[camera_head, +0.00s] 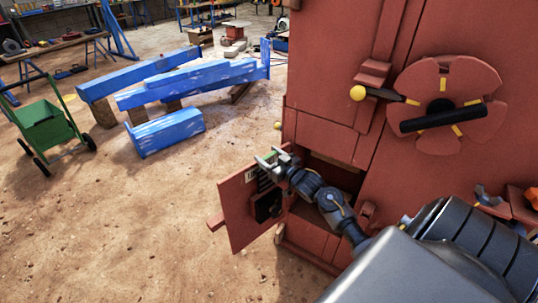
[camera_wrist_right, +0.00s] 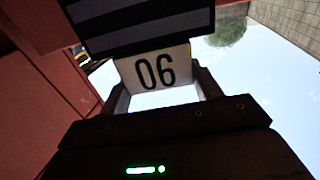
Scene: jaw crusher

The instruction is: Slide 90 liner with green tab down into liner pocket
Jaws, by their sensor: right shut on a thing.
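My right gripper (camera_head: 268,159) is at the top of an open red door panel (camera_head: 236,196), in front of the crusher. It is shut on the 90 liner, whose white plate (camera_wrist_right: 156,69) sits between the fingers in the right wrist view, its number upside down as "06". A black and white striped part (camera_wrist_right: 140,22) adjoins the plate there. In the head view a small green patch, probably the green tab (camera_head: 269,155), shows at the fingers. A striped part and a black piece (camera_head: 267,206) show below, against the door. I cannot clearly make out the liner pocket or the liner's lower end.
The red crusher body (camera_head: 330,90) rises right behind the gripper, with a dark opening beside the door. A red flower-shaped wheel with a black bar (camera_head: 442,118) is on its face. Blue beams (camera_head: 165,132) and a green cart (camera_head: 45,125) stand left. Bare ground lies left of the door.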

